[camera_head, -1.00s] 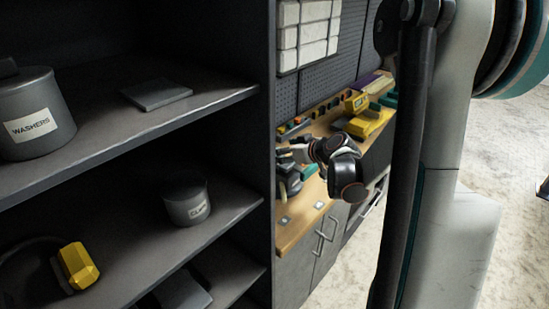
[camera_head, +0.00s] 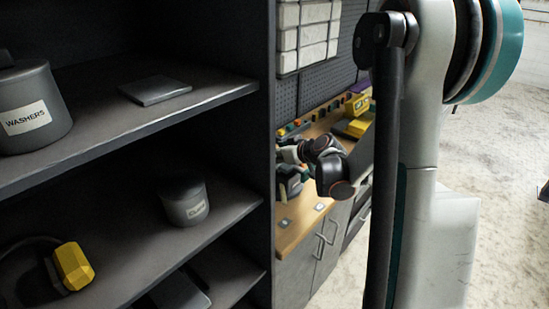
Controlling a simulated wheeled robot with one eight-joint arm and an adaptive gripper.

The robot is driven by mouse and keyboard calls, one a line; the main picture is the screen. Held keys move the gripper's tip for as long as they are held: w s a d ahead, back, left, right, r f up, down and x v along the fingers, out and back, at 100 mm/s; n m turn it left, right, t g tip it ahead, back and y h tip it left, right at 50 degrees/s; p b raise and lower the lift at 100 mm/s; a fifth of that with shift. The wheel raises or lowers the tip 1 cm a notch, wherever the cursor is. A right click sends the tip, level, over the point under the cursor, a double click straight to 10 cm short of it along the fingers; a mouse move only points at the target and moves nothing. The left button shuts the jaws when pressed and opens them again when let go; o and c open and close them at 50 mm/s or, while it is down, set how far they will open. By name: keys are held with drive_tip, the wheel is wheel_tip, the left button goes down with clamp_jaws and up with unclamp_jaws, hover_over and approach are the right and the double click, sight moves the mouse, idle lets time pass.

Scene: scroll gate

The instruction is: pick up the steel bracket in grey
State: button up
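No thing in the camera_head view can be surely told as the grey steel bracket. A flat grey plate (camera_head: 155,89) lies on the upper shelf. Small pale square pieces lie on the wooden workbench, one near its front edge (camera_head: 319,206) and one by the cabinet side (camera_head: 285,223). My gripper (camera_head: 287,154) is small and far off over the workbench, close to the dark cabinet's side edge. A dark object with grey parts (camera_head: 290,182) is just below it. My fingertips are too small and partly hidden to tell whether they are open or hold anything.
The dark shelf unit (camera_head: 262,170) fills the left. Yellow items (camera_head: 355,122) stand at the bench's back. Floor (camera_head: 500,150) at right is clear.

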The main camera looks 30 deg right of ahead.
drive_tip(key=shift+f, duration=0.1)
drive_tip(key=c, duration=0.4)
